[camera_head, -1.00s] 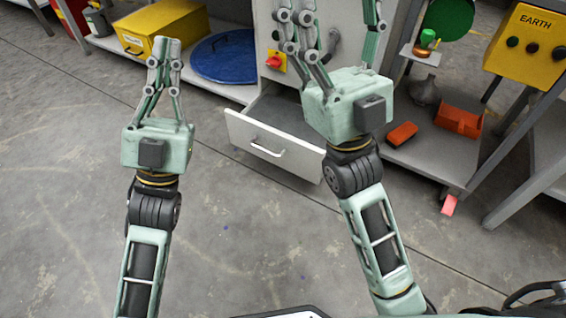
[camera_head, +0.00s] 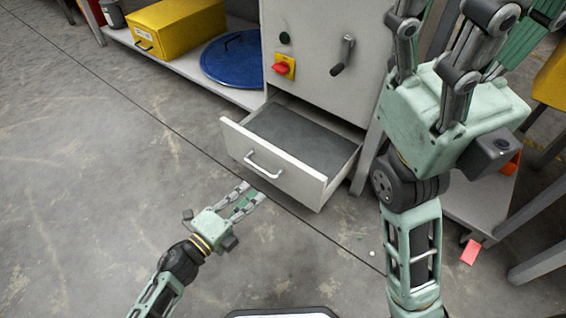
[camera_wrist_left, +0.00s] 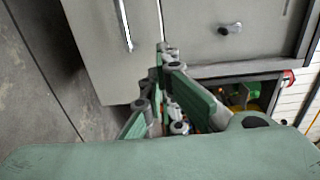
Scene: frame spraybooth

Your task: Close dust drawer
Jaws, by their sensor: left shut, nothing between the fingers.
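The dust drawer (camera_head: 275,165) stands pulled out of the grey cabinet's base in the head view, its grey interior (camera_head: 305,140) showing and no loose object visible inside. Its light front carries a silver bar handle (camera_head: 262,165). My left gripper (camera_head: 252,193) is low in front of the drawer, shut and empty, its fingertips pointing at the front just below the handle. I cannot tell whether they touch it. In the left wrist view the fingers (camera_wrist_left: 165,60) point at light panels with a bar handle (camera_wrist_left: 125,28). My right gripper (camera_head: 445,45) is open and raised right of the drawer, its fingertips cut off.
The cabinet (camera_head: 325,45) has a red-and-yellow switch (camera_head: 284,67) and a black lever (camera_head: 343,55). A yellow box (camera_head: 178,28) and a blue round lid (camera_head: 232,60) sit on a low shelf at left. A pink piece (camera_head: 470,252) lies right. The floor in front is clear.

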